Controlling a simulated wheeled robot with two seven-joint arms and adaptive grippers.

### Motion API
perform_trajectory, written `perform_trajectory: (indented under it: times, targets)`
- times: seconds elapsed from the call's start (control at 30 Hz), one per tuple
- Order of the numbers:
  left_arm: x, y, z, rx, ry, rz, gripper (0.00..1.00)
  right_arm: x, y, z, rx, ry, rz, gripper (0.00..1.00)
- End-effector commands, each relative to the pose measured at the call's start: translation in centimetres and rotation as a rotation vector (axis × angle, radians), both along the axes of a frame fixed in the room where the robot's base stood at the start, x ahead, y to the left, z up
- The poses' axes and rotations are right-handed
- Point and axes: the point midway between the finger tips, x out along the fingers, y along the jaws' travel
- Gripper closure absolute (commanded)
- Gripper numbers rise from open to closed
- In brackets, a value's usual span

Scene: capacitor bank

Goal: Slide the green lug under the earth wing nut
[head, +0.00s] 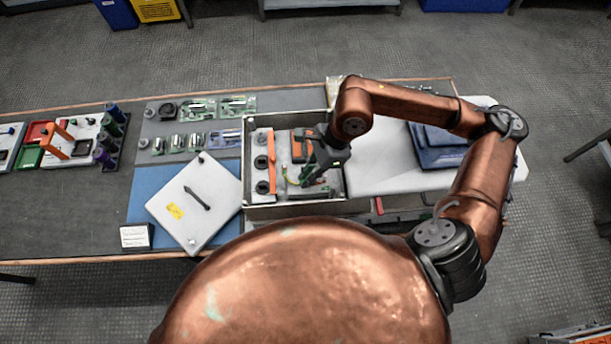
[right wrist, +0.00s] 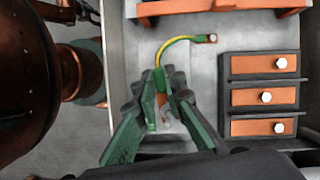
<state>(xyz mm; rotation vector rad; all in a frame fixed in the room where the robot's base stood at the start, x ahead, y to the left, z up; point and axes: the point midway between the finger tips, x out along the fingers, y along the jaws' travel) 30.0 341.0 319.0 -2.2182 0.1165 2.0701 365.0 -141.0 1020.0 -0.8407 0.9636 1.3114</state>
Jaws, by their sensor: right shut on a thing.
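My right gripper (head: 307,181) reaches down into the open grey metal box (head: 281,211). In the right wrist view its green-faced fingers (right wrist: 163,92) are shut on the green lug (right wrist: 160,80). A yellow-green wire (right wrist: 180,41) runs from the lug to a bolt head (right wrist: 212,38) on the box floor; the wire also shows in the head view (head: 290,182). A small pale grey hooked shape (right wrist: 168,117) shows between the fingers below the lug. I cannot tell whether it is the earth wing nut or the lug's end. My left gripper is out of view.
Dark terminal blocks with orange faces (right wrist: 263,97) stand right of the fingers in the wrist view. An orange bar (right wrist: 220,5) crosses the top. The box wall is close below the gripper. A white cover panel (head: 196,203) lies left of the box.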

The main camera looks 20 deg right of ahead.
Motion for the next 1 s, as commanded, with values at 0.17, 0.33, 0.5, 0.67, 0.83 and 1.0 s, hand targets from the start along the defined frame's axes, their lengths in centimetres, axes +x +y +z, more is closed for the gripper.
perform_trajectory:
  times: [0.17,0.33,0.5,0.67,0.83,1.0]
  targets:
    - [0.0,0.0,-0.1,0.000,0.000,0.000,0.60,-0.1,-0.6,-0.6,-0.019,0.009,-0.004,1.00]
    - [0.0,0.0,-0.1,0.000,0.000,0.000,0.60,-0.1,-0.5,-0.5,-0.016,0.007,-0.003,0.81]
    - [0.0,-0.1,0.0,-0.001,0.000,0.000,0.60,-0.1,-0.2,-0.3,-0.012,0.005,0.000,0.70]
    - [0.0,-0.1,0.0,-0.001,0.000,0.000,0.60,0.0,-0.1,-0.2,-0.009,0.004,0.001,0.70]
    - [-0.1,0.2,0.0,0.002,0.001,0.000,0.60,0.0,-0.3,0.2,-0.008,0.003,-0.001,0.70]
    - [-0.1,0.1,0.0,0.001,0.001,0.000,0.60,0.0,-1.2,2.2,-0.009,0.001,-0.003,0.70]
